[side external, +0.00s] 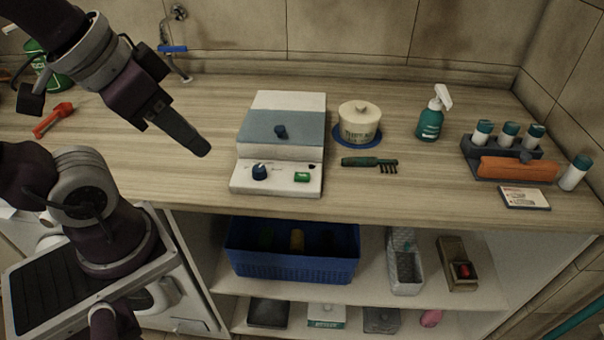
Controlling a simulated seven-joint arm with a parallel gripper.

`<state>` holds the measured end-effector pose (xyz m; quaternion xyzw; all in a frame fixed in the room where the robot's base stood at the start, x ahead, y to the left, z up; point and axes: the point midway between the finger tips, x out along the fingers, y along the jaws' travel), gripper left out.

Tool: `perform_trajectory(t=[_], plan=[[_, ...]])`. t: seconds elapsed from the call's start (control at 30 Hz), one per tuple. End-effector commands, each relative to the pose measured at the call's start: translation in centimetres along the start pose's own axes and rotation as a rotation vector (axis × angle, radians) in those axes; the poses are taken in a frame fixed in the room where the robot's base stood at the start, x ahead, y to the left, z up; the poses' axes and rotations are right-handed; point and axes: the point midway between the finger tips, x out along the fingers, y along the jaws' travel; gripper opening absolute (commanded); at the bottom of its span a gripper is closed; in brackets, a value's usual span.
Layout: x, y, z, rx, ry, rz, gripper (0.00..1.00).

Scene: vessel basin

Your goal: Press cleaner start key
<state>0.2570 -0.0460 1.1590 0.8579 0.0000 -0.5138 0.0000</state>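The cleaner looks to be the white and grey-blue box (282,118) on the counter, with a dark blue knob on its sloping lid. Its white front panel carries a dark blue dial (259,172) at left and a small green key (302,177) at right, with a small dark spot above the key. My gripper (203,150) hangs to the left of the cleaner, pointing down and right, apart from it. Its fingers overlap in this view, so I cannot tell whether they are open or shut.
On the counter right of the cleaner are a lidded pot (359,121), a green brush (370,162), a spray bottle (431,118) and a bottle rack (500,160). A red tool (54,119) lies at left. A blue basket (290,268) stands on the shelf below.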

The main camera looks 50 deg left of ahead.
Motion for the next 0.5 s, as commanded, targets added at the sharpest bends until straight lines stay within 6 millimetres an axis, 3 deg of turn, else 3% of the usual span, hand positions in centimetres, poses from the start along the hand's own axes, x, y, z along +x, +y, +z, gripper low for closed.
perform_trajectory(t=[0.03,0.1,0.5], plan=[[0.00,0.00,0.00,0.000,0.000,0.000,0.13],[0.00,0.00,0.00,0.000,0.000,0.000,0.00],[0.00,0.00,0.00,0.000,0.000,0.000,0.00]])
